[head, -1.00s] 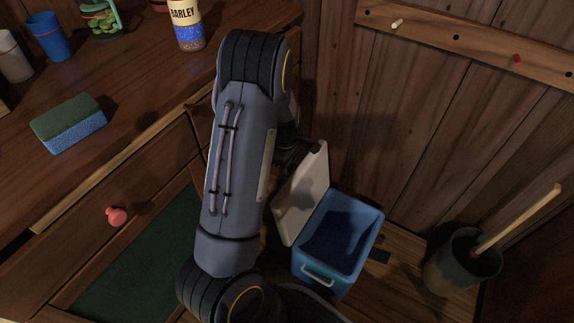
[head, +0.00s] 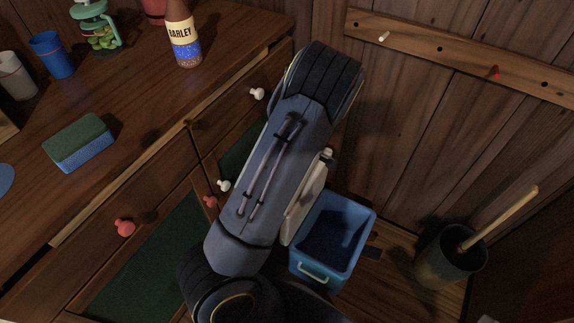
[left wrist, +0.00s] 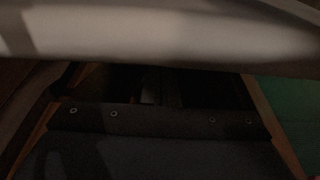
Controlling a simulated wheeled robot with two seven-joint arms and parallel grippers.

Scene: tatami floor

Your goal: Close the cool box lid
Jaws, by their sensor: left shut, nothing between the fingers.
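The blue cool box (head: 357,245) stands on the floor against the plank wall, its dark inside showing. Its white lid (head: 306,200) is open, standing up along the box's left side, and my left arm covers much of it in the head view. The lid also spans the top of the left wrist view (left wrist: 160,35), close to the camera. My left gripper (left wrist: 150,88) shows only dimly there, shut and empty, below the lid in the picture; whether it touches the lid I cannot tell. The arm hides it in the head view. My right gripper is not in view.
A wooden cabinet with knobs (head: 125,228) fills the left, with a sponge (head: 80,145), blue cup (head: 52,55) and barley bottle (head: 183,35) on top. A dark bucket (head: 447,262) with a wooden handle stands right of the box. A peg rail (head: 440,50) runs along the wall.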

